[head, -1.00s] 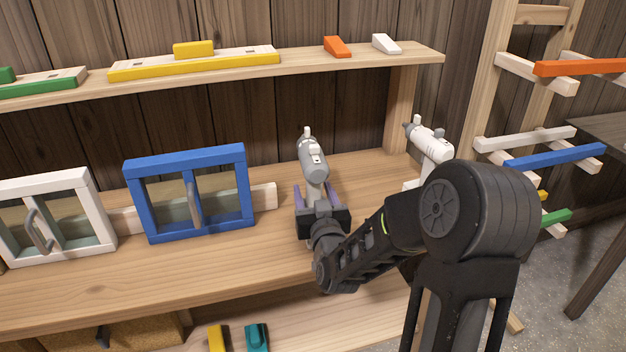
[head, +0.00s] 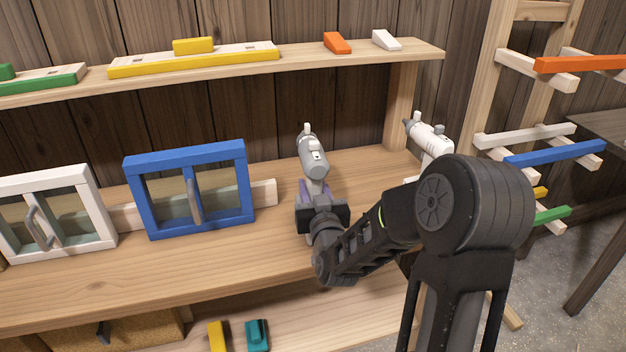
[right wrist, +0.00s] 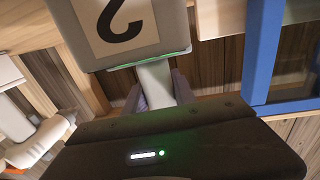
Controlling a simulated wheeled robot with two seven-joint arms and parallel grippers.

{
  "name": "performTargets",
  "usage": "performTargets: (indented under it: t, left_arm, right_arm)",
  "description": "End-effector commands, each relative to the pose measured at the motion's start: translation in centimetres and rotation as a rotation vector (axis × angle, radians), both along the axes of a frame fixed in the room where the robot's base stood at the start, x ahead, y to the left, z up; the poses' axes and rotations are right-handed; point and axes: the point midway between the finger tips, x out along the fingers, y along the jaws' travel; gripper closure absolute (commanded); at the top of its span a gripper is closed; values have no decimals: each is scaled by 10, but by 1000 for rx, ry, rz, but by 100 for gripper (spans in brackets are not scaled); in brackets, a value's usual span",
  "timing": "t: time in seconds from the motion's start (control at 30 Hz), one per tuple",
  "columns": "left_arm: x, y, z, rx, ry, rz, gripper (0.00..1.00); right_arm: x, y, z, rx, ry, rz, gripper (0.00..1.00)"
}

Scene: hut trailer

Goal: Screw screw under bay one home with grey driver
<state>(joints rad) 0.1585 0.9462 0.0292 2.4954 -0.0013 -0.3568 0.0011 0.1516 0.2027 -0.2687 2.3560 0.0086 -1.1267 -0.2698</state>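The grey driver (head: 313,157) stands upright on the wooden bench, with its grey body at the top and a pale handle below. In the right wrist view its pale handle (right wrist: 156,84) runs from a grey block (right wrist: 130,32) with a dark mark on a tan label. My right gripper (head: 318,190) has its two fingers on either side of this handle and pressed close to it; it also shows in the right wrist view (right wrist: 158,92). My left gripper is out of view. I cannot make out the screw or bay one.
A white driver (head: 430,138) stands to the right, close to my right arm. A blue framed window (head: 185,152) and a white framed one (head: 92,185) stand to the left. A shelf (head: 300,62) with coloured blocks runs above. The front of the bench is clear at left.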

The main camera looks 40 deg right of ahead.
Motion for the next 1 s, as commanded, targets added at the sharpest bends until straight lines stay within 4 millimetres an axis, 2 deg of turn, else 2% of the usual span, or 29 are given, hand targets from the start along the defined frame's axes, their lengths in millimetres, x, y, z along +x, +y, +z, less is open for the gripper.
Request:
performTargets:
  t: [0.03,0.37,1.0]
  left_arm:
    - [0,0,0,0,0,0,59]
    - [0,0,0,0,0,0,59]
    - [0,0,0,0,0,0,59]
  right_arm:
    - [0,0,0,0,0,0,73]
    - [0,0,0,0,0,0,100]
    - [0,0,0,0,0,0,100]
